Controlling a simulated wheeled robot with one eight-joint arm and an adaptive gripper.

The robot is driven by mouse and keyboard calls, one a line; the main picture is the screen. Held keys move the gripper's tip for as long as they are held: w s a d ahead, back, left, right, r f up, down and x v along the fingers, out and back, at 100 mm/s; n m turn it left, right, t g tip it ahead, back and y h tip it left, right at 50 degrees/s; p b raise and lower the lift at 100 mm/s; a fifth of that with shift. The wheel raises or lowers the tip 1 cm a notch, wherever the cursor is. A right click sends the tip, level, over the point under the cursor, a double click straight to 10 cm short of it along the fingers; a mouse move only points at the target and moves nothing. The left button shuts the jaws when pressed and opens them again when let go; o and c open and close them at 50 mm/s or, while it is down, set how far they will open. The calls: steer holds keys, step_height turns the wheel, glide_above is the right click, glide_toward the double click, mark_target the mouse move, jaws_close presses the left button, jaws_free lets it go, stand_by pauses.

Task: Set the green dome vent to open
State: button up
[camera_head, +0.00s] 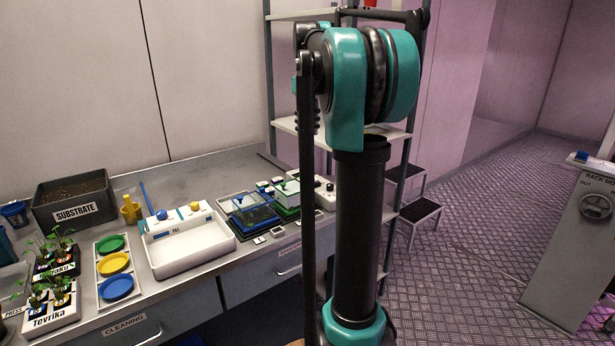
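A small clear dome with a green base (288,209) stands on the bench, at the right of the middle of the bench top. A pale green piece (289,187) shows on its top; it is too small to tell whether the vent is open or shut. A similar dome with a blue base (252,218) stands close to its left. My arm rises through the middle of the picture, just right of the domes. My gripper does not show.
A white tray unit (222,246) with blue and yellow knobs stands left of the domes. Farther left are coloured dishes (114,263), a substrate bin (108,196) and potted plants (38,325). A shelf rack (287,125) stands behind my arm. Open floor (470,265) lies to the right.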

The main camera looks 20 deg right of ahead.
mark_target(308, 182)
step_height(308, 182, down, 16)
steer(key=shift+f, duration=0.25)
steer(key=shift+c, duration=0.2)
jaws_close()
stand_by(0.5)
